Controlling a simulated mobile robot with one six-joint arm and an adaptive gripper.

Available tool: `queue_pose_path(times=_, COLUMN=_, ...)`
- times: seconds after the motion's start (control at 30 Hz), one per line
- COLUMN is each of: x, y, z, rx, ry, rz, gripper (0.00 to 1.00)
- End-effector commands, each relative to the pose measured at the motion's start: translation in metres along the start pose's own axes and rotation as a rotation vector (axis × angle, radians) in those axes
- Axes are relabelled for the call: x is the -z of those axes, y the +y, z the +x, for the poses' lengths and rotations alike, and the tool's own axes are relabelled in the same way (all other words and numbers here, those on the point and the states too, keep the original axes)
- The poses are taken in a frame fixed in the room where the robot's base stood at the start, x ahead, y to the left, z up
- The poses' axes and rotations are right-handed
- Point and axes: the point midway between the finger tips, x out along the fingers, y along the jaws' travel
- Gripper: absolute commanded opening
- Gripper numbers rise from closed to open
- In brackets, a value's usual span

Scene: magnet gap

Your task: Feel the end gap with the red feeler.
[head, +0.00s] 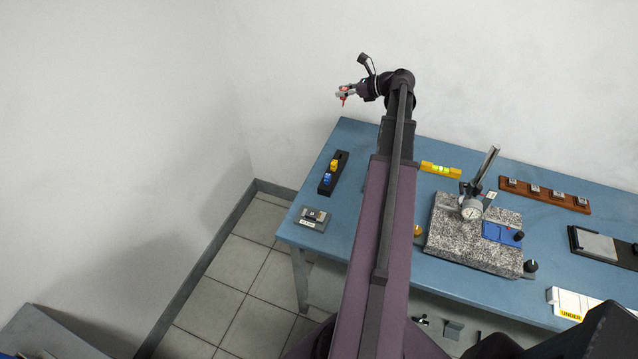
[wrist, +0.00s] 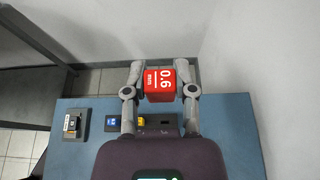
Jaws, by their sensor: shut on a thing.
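My gripper (head: 343,94) is shut on the red feeler (head: 343,98), held high beyond the table's back left corner. In the wrist view the feeler's red block (wrist: 160,84), marked 0.6 mm, sits between both fingertips of my gripper (wrist: 160,82). Its thin end shows as a small red tip in the head view. A small grey and black block (head: 312,218) lies near the table's front left edge, well apart from the feeler; it also shows in the wrist view (wrist: 72,124). I cannot tell whether it bears the end gap.
A black rack (head: 326,189) holds a yellow feeler (head: 334,164) and a blue feeler (head: 328,177). A granite plate (head: 465,255) carries a dial gauge (head: 472,209) and a blue piece (head: 500,234). A yellow level (head: 441,170) lies behind. Walls stand close by.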

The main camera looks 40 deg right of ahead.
Motion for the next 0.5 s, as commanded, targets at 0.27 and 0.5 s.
queue_pose_path(times=0.27, x=-0.045, y=0.000, z=-0.018, rx=0.000, ry=0.000, rz=0.000, gripper=0.08)
queue_pose_path(times=0.5, x=-0.056, y=0.000, z=-0.023, rx=0.000, ry=0.000, rz=0.000, gripper=0.08)
